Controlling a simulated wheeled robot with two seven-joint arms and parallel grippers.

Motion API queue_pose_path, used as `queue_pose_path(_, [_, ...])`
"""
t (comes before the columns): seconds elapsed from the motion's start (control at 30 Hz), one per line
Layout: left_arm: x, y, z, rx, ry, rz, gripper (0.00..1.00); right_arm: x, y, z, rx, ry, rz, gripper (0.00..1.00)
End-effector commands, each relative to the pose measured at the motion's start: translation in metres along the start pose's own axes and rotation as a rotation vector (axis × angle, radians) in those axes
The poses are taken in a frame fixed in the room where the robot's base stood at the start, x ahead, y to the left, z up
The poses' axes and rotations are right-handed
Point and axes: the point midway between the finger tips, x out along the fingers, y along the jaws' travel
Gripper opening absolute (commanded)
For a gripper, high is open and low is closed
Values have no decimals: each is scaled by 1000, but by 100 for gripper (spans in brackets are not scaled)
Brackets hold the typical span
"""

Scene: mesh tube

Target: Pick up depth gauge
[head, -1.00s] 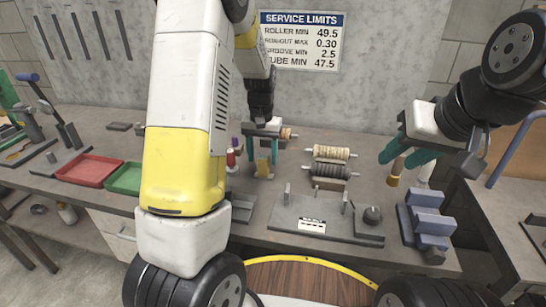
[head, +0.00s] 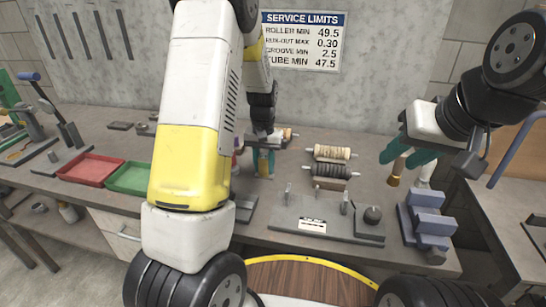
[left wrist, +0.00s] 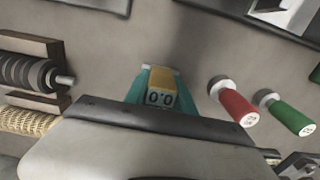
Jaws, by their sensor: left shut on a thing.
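The depth gauge (left wrist: 161,88) is a small yellow block with a display reading 0.0, seen in the left wrist view between the teal fingers. In the head view the gauge (head: 263,168) is mostly covered by my left gripper (head: 264,160). The left gripper is shut on the gauge, with a finger at each side of it. Whether the gauge touches the bench cannot be told. My right gripper (head: 406,158) is open and empty above the right part of the bench.
Red (left wrist: 234,106) and green (left wrist: 289,114) handled tools lie close beside the gauge. Two rollers (head: 332,153) rest right of it. A grey fixture (head: 290,217) and blue blocks (head: 427,222) stand nearer me. Red (head: 90,169) and green (head: 130,179) trays lie left.

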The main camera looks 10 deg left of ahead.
Motion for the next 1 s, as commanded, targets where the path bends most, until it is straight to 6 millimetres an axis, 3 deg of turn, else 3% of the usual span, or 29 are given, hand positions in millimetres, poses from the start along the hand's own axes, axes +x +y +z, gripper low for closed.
queue_pose_path(0.27, [-10,0,-1,0,4,0,0,0,0,0,0,0,0,36])
queue_pose_path(0.7, [-90,0,-1,0,3,0,0,0,0,0,0,0,0,36])
queue_pose_path(1.0, [-101,0,0,0,1,0,0,0,0,0,0,0,0,36])
